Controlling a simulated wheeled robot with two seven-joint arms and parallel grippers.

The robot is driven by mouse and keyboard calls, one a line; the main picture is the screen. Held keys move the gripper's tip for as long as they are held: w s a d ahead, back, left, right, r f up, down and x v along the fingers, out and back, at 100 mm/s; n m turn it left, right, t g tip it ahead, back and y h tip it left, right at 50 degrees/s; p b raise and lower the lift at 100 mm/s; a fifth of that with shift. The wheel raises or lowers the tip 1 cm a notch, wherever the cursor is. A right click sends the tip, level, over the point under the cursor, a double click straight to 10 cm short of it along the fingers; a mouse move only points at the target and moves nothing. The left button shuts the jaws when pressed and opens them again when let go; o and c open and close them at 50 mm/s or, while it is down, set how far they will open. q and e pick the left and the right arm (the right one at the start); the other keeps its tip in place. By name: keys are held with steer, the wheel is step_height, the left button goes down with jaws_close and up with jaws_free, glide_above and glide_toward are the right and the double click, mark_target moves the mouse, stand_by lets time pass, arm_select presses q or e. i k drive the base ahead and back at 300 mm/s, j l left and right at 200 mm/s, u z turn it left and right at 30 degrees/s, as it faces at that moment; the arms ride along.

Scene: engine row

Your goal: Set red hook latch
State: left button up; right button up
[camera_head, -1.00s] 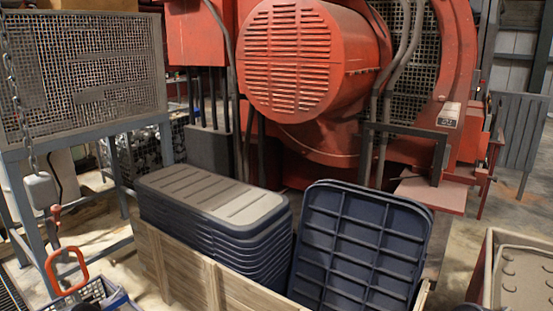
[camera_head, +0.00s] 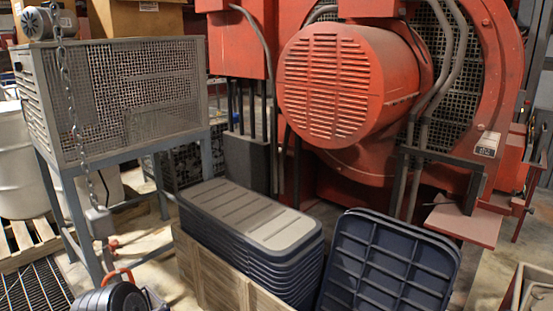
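The red-orange hook (camera_head: 121,274) hangs at the lower left, below a grey block (camera_head: 99,222) on a chain (camera_head: 72,120). Only the upper curve of the hook shows. A small red piece (camera_head: 113,243), possibly its latch, shows above the hook; whether it is open or closed is too small to tell. A dark rounded part, apparently of my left arm, covers the lower hook. I cannot tell whether it touches the hook. No fingers of my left gripper show, and my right gripper is out of the picture.
A grey mesh cage on legs (camera_head: 130,100) stands behind the chain. A wooden crate (camera_head: 215,275) with stacked dark lids (camera_head: 250,215) is right of the hook. A red engine (camera_head: 345,85) fills the back. A floor grate (camera_head: 30,290) lies at the left.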

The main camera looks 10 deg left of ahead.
mark_target(113, 243)
steer(key=u, duration=1.3)
